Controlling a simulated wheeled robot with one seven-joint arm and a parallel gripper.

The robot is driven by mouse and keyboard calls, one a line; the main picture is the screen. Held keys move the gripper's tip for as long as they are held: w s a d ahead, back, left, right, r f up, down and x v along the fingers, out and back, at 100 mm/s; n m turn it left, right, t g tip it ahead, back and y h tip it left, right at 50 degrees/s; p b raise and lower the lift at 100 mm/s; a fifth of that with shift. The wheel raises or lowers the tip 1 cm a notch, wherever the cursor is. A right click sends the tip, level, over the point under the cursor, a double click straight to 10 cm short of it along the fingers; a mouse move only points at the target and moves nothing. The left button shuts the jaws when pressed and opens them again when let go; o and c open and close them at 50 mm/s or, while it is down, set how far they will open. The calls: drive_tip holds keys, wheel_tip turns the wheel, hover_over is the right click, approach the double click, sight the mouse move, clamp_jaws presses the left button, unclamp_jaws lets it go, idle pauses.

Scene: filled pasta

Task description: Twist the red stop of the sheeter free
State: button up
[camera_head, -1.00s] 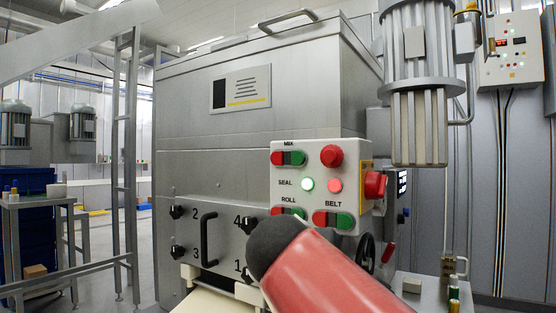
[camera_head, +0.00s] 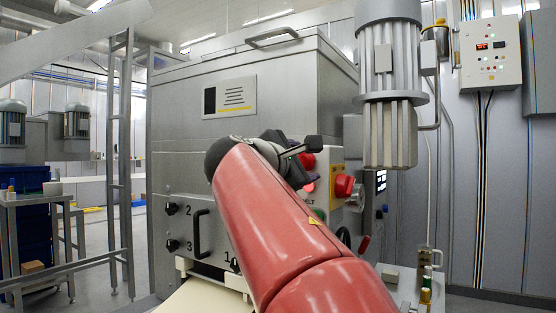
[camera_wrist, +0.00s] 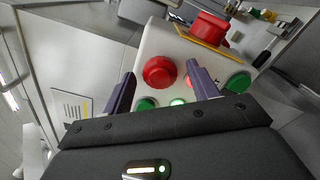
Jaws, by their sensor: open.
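The red stop (camera_wrist: 158,72) is a round mushroom button on the white face of the sheeter's control panel (camera_wrist: 150,40). In the wrist view it shows between the two fingers of my gripper (camera_wrist: 161,70), nearer the left one. The fingers are apart, with nothing held. In the head view my gripper (camera_head: 302,158) is in front of the panel and hides much of it; part of the red stop (camera_head: 307,161) shows behind it. I cannot tell whether a finger touches the stop.
A larger red knob (camera_head: 344,186) on a yellow plate (camera_wrist: 190,38) sticks out from the panel's right side. A motor (camera_head: 389,90) hangs at upper right. Green buttons (camera_wrist: 238,82) and lit lamps (camera_wrist: 178,101) lie near the fingers. A black handle (camera_head: 201,234) is on the sheeter's front.

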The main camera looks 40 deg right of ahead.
drive_tip(key=shift+d, duration=0.2)
drive_tip(key=shift+c, duration=0.2)
drive_tip(key=c, duration=1)
drive_tip(key=shift+o, duration=0.2)
